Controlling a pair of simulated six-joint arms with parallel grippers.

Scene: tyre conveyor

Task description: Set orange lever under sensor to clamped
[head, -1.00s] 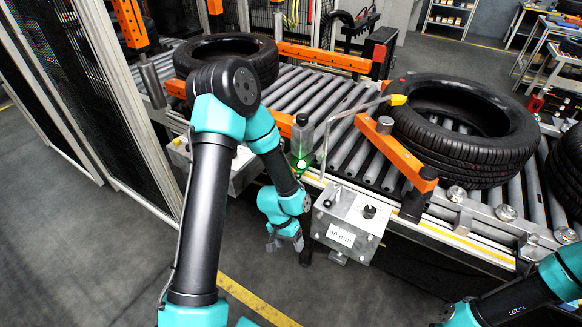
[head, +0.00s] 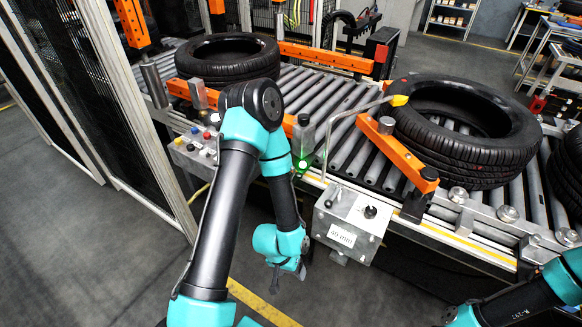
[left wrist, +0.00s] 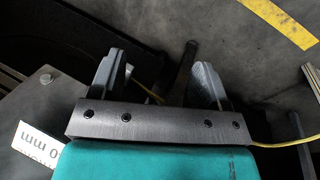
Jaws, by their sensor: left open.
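The grey sensor post (head: 302,138) with a green light stands at the conveyor's near edge in the head view. I cannot make out an orange lever below it; my left arm covers part of that area. My left gripper (head: 287,277) is open and empty, pointing down in front of the conveyor, left of the "40 mm" box (head: 350,222). In the left wrist view its fingers are spread (left wrist: 160,66), and a dark rod (left wrist: 186,66) shows between and beyond them. I cannot tell the gap to it. My right gripper is out of view.
Tyres (head: 460,125) lie on the roller conveyor (head: 330,105), another at its left (head: 228,55). An orange arm (head: 397,150) crosses near the right tyre. A button panel (head: 197,147) is at left. A thin yellow cable (left wrist: 150,92) runs behind the fingers. Open floor lies in front.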

